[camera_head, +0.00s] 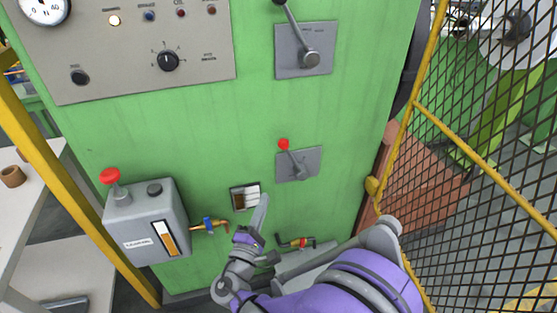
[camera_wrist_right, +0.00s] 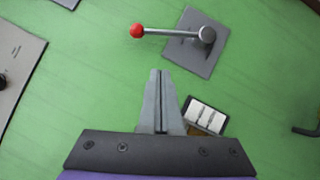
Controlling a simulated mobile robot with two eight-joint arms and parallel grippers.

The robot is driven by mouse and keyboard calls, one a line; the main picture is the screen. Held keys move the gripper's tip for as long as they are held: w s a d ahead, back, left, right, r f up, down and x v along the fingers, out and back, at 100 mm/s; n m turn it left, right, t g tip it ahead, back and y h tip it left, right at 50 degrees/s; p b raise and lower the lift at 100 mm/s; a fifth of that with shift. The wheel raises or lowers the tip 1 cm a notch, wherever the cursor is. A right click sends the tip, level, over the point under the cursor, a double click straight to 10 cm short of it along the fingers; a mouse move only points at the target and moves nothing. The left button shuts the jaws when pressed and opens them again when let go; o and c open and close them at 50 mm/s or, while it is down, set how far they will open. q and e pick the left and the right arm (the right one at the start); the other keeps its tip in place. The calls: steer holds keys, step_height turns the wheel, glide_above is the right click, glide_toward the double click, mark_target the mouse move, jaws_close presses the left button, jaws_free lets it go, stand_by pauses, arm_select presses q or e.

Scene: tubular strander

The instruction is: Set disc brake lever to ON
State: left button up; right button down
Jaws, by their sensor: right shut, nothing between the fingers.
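A lever with a red ball knob (camera_head: 284,144) sits on a small grey plate (camera_head: 312,160) on the green panel. Its rod runs up and to the left from its hub. In the right wrist view its red knob (camera_wrist_right: 137,31) is at the left end of the rod, and the hub is on the grey plate (camera_wrist_right: 188,53). I see no readable ON or OFF mark. My right gripper (camera_head: 264,200) is shut and empty, below and left of the lever plate. Its closed fingers (camera_wrist_right: 158,76) point toward the lever, apart from it. My left gripper is not in view.
A larger lever plate (camera_head: 286,62) is above. A small recessed window with white blocks (camera_head: 252,190) lies beside my right fingers. A grey oiler box (camera_head: 145,225) is at left, a red-handled valve (camera_head: 297,242) below. A mesh guard (camera_head: 480,160) stands at right.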

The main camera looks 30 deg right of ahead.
steer(key=shift+w+a+n+t, duration=0.3)
steer(key=shift+w+t, duration=0.1)
steer(key=shift+t, duration=0.1)
glide_toward(292, 158)
steer(key=shift+w+d+r, duration=1.35)
steer(key=shift+w+r, duration=0.05)
steer(key=shift+w, duration=1.55)
